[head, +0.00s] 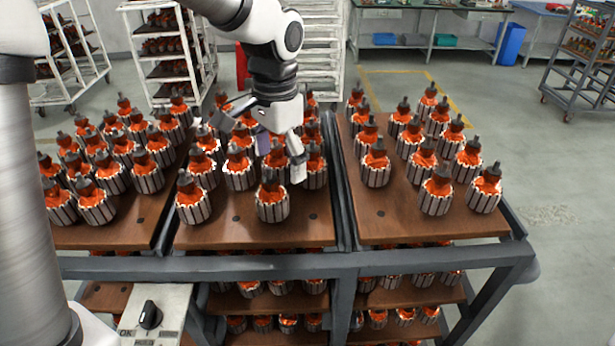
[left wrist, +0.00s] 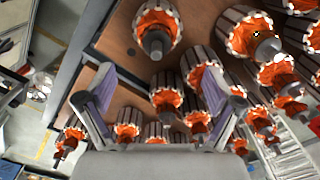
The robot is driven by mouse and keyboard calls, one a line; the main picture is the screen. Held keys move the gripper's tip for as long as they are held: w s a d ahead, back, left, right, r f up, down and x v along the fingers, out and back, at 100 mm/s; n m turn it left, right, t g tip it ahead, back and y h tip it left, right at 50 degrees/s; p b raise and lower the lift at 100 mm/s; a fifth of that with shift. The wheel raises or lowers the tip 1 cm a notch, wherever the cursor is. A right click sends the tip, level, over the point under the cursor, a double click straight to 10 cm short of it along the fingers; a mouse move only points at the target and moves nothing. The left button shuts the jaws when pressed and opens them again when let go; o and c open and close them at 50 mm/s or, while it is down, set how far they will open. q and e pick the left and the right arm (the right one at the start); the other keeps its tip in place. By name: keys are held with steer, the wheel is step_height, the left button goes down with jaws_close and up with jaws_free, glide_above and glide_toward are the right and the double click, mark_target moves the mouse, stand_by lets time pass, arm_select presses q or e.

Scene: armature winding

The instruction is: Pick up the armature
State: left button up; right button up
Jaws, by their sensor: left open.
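Armatures with orange windings, dark shafts on top and grey slotted skirts stand upright in rows on brown boards. On the middle board (head: 240,236), one armature (head: 271,200) stands at the front, just below my left gripper (head: 265,143) in the head view. My left gripper is open and empty above this board, hiding some armatures behind it. In the left wrist view, the open fingers of my left gripper (left wrist: 158,95) frame an armature (left wrist: 165,96) from above. Whether they reach down beside it I cannot tell. My right gripper is not in view.
More armatures crowd the left board (head: 120,232) and the right board (head: 370,224). Grey frame bars (head: 345,195) separate the boards. Lower shelves hold more armatures. A control box with a black knob (head: 149,315) is at the front left. White racks (head: 170,50) stand behind.

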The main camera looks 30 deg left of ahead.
mark_target(270, 193)
arm_select(q)
steer(key=s, duration=0.1)
steer(key=s+f+p, duration=0.1)
steer(key=s, duration=0.1)
steer(key=s+a+f+p, duration=0.1)
steer(key=shift+s+f, duration=0.15)
steer(key=shift+s, duration=0.05)
steer(key=shift+s+f+p, duration=0.1)
steer(key=shift+f+p, duration=0.2)
steer(key=shift+f, duration=0.5)
steer(key=shift+w+d+f, duration=0.25)
steer(key=shift+w+f, duration=0.75)
steer(key=shift+w, duration=0.05)
steer(key=shift+w+d+f, duration=0.1)
steer(key=shift+w, duration=0.25)
steer(key=shift+s+r, duration=0.25)
steer(key=shift+s, duration=0.4)
steer(key=c, duration=1.5)
jaws_close()
steer(key=shift+w, duration=0.15)
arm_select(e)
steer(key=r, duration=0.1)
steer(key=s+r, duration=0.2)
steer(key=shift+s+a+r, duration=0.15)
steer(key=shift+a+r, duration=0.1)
